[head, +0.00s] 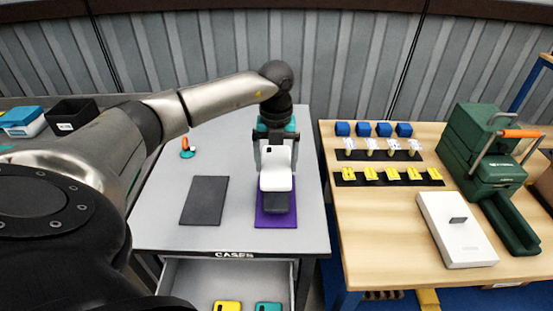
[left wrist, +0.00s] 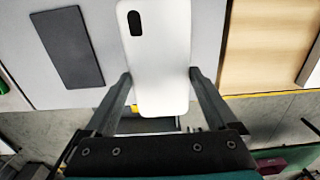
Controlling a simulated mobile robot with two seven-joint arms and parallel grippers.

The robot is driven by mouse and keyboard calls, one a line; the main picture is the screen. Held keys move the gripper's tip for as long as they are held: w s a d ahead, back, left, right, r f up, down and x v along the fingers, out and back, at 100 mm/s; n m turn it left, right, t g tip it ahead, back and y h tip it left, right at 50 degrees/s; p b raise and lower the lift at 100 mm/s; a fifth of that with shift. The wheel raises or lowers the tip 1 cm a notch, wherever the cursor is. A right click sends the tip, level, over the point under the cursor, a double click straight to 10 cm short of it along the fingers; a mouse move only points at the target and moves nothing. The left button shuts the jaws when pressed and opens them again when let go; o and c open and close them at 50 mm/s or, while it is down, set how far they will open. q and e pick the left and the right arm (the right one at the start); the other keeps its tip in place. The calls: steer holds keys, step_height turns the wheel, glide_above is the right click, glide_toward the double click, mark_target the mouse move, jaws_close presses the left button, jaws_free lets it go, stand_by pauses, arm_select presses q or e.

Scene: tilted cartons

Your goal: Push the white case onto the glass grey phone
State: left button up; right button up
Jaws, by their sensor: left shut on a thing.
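My left gripper (head: 276,160) is shut on the white case (head: 276,181), with one finger at each side edge. In the left wrist view the fingers (left wrist: 160,74) hold the white case (left wrist: 158,50), and its dark camera opening shows. In the head view the case is above the purple mat (head: 262,222) and hides part of the grey phone (head: 276,203). The near part of the phone shows below the case. I cannot tell whether case and phone touch. The phone is hidden in the left wrist view. My right gripper is not in view.
A bare dark mat (head: 204,200) lies to the left of the purple one. An open drawer (head: 190,277) below holds a yellow case (head: 227,306) and a teal case (head: 268,307). A small orange and teal item (head: 187,148) stands farther back. A wooden table (head: 365,230) is at right.

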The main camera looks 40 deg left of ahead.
arm_select(q)
steer(key=shift+f+b, duration=1.65)
steer(key=shift+f, duration=0.35)
step_height(320, 180, down, 3)
steer(key=shift+r+b, duration=0.2)
steer(key=shift+b, duration=1)
steer(key=shift+f, duration=0.5)
steer(key=shift+f, duration=0.1)
steer(key=o, duration=1)
step_height(320, 180, up, 15)
steer(key=shift+r+p, duration=0.15)
steer(key=shift+p, duration=0.55)
